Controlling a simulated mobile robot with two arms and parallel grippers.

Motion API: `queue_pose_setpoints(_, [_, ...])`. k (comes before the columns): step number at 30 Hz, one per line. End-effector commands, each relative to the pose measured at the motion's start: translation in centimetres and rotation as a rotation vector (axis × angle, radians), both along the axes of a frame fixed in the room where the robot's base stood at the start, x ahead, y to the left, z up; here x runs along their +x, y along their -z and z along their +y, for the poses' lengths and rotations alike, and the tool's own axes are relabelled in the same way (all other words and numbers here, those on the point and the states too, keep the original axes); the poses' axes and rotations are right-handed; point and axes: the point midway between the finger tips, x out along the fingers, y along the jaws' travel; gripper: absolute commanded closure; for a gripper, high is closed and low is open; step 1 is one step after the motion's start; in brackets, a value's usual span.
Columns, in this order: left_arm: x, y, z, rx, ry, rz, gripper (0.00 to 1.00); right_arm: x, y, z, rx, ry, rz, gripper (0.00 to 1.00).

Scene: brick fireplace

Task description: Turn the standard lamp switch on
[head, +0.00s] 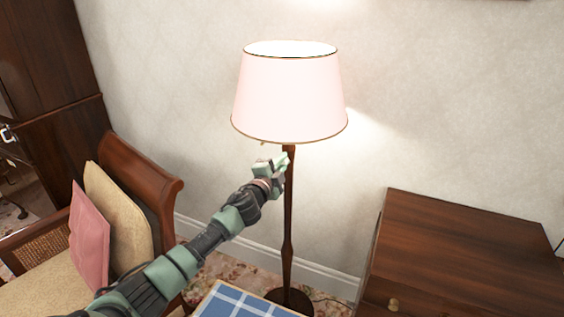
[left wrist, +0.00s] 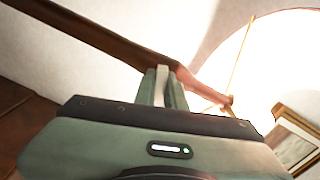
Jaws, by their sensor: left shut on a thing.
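The standard lamp (head: 288,215) stands against the wall, with a dark wooden pole and a pale pink shade (head: 290,95). The shade's top and the wall beside it glow brightly, so the lamp appears lit. My left gripper (head: 283,161) is at the pole just below the shade, shut on part of the lamp. In the left wrist view its fingers (left wrist: 166,78) are close together against the dark pole (left wrist: 95,33), with the bright shade (left wrist: 270,65) beyond. The switch itself is hard to make out. My right gripper is out of view.
A wooden armchair (head: 150,165) with a pink cushion (head: 89,238) is at the left. A dark wooden chest (head: 470,250) stands at the right. A blue checked surface (head: 243,303) is at the bottom centre. A tall dark cabinet (head: 45,60) fills the left edge.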

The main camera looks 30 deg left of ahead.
Motion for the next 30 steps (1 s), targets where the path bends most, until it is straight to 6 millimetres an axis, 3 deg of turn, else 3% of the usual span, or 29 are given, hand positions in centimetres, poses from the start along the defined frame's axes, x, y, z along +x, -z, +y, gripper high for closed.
queue_pose_setpoints(13, [0.01,0.08,-0.14,0.279,0.003,0.015,1.00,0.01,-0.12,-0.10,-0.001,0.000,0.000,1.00])
queue_pose_setpoints(30, [-0.01,0.19,-0.18,0.342,0.004,0.020,1.00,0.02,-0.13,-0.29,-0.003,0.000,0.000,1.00])
